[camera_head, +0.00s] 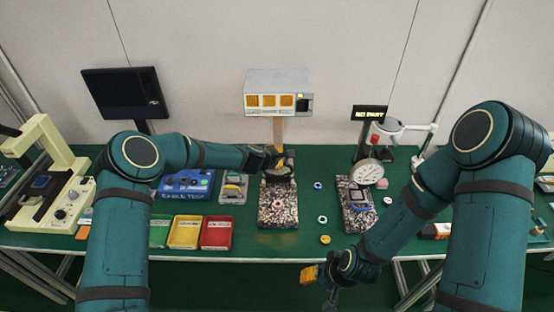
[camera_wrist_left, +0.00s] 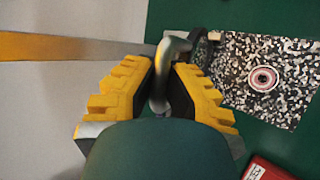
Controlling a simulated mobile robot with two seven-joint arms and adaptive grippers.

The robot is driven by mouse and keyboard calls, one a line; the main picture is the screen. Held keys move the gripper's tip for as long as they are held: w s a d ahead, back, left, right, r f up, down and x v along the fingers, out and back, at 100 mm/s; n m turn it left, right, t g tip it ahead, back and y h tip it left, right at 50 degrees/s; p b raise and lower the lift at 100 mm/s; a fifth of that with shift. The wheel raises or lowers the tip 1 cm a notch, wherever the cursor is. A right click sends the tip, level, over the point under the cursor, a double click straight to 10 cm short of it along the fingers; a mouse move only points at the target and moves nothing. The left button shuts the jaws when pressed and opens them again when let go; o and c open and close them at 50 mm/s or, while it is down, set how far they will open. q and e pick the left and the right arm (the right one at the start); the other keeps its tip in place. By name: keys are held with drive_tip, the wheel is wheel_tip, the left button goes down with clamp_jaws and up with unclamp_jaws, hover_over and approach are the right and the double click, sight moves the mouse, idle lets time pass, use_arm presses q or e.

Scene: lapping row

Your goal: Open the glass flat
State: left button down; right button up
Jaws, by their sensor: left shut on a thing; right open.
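My left gripper (camera_head: 277,160) is at the back end of a speckled granite block (camera_head: 278,217). In the left wrist view its yellow-padded fingers (camera_wrist_left: 165,75) are shut on a bent grey metal handle (camera_wrist_left: 176,46). A dark part (camera_head: 278,176) lies below the gripper at the back of the block, likely the glass flat, mostly hidden by the gripper. A small pale ring with a reddish centre (camera_head: 278,204) lies on the open front of the block; it also shows in the left wrist view (camera_wrist_left: 263,79). My right gripper (camera_head: 322,278) is open and empty in front of the table edge.
A grey box with orange windows (camera_head: 276,94) stands on a post behind the block. Green, yellow and red trays (camera_head: 216,233) sit to the left. Small rings (camera_head: 322,219) lie between.

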use_arm(q)
drive_tip(key=shift+w+d+r, duration=0.15)
drive_tip(key=shift+w+r, duration=0.15)
drive_tip(key=shift+w, duration=0.05)
idle(0.3)
drive_tip(key=c, duration=1)
unclamp_jaws()
drive_tip(key=shift+f, duration=0.1)
drive_tip(key=v, duration=1.2)
